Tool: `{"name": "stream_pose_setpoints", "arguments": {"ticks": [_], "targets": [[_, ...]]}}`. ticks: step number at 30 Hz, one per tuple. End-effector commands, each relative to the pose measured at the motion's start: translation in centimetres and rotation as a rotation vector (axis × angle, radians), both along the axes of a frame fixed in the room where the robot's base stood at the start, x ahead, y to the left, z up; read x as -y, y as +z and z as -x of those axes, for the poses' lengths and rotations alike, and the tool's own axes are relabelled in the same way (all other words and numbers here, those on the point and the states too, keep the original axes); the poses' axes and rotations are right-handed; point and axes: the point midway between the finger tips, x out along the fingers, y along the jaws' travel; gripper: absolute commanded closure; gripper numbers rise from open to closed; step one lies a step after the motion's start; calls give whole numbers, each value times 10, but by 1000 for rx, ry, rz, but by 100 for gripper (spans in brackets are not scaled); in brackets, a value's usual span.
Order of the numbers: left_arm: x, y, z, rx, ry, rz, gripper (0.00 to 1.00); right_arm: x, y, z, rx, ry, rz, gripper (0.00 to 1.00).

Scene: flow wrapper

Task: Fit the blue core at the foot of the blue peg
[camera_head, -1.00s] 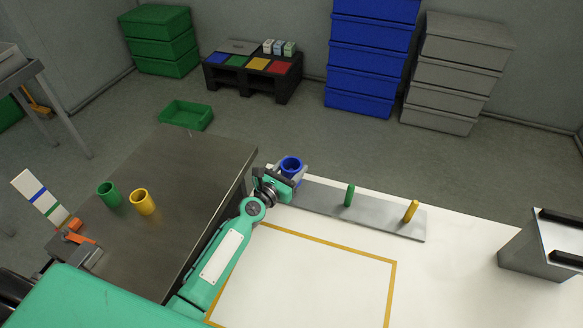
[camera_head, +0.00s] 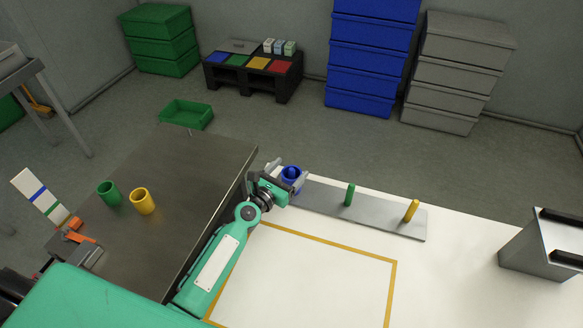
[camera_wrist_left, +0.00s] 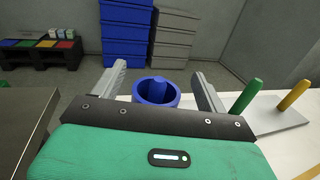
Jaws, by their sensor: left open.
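The blue core (camera_head: 291,174), a hollow cup-like ring, stands upright at the left end of the grey peg plate (camera_head: 385,223). In the left wrist view the blue core (camera_wrist_left: 146,97) surrounds the blue peg (camera_wrist_left: 158,86), whose top shows inside its opening. The core's lower edge is hidden behind my gripper, so I cannot tell how it meets the plate. My left gripper (camera_head: 286,175) is open, with one finger on each side of the core; gaps show between fingers and core in the left wrist view (camera_wrist_left: 158,82). My right gripper is out of view.
The green peg (camera_head: 350,195) and yellow peg (camera_head: 411,211) are bare on the same plate. A green core (camera_head: 109,194) and yellow core (camera_head: 142,201) stand on the dark table (camera_head: 190,215). A grey block with black bars (camera_head: 545,250) stands at the right.

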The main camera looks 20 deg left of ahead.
Motion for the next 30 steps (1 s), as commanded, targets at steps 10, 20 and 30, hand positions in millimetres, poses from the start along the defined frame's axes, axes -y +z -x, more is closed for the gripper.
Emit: {"name": "stream_pose_setpoints", "arguments": {"ticks": [10,20,30], "targets": [[-20,-2,66,-2,-1,-3,25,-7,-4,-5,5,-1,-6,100],[-33,-1,108,-1,0,-1,25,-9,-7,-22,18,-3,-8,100],[-35,0,114,0,0,0,25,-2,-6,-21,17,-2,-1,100]]}}
